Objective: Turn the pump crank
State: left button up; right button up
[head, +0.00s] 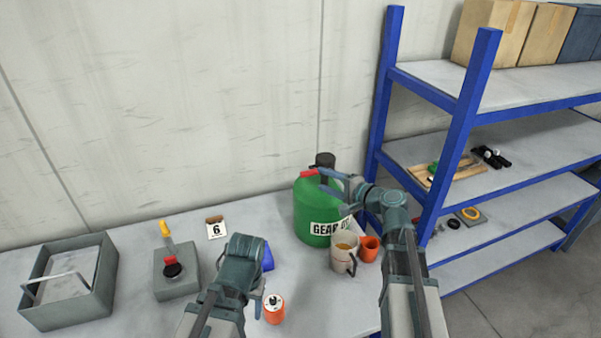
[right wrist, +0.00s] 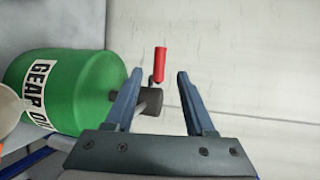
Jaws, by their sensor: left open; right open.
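The pump crank has a red handle (head: 308,173) beside the dark pump head on top of the green gear oil drum (head: 312,205). In the right wrist view the red handle (right wrist: 160,63) shows just beyond and between the fingertips of my open right gripper (right wrist: 161,76). The dark pump head (right wrist: 150,102) lies lower, partly behind a finger. In the head view my right gripper (head: 325,180) is at the drum's top, near the handle; contact cannot be made out. My left gripper (head: 259,299) is low over the table beside an orange can, mostly hidden by its wrist.
An orange can (head: 274,308) is at the front. A lever box (head: 175,270), a number card (head: 216,227) and a grey tray (head: 45,315) are left. Blue shelving (head: 470,100) stands close on the right.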

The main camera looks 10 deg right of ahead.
jog(key=b+x, duration=0.2)
jog(key=x, duration=0.9)
jog(key=shift+s, duration=0.1)
grip_shut()
dwell(1.1)
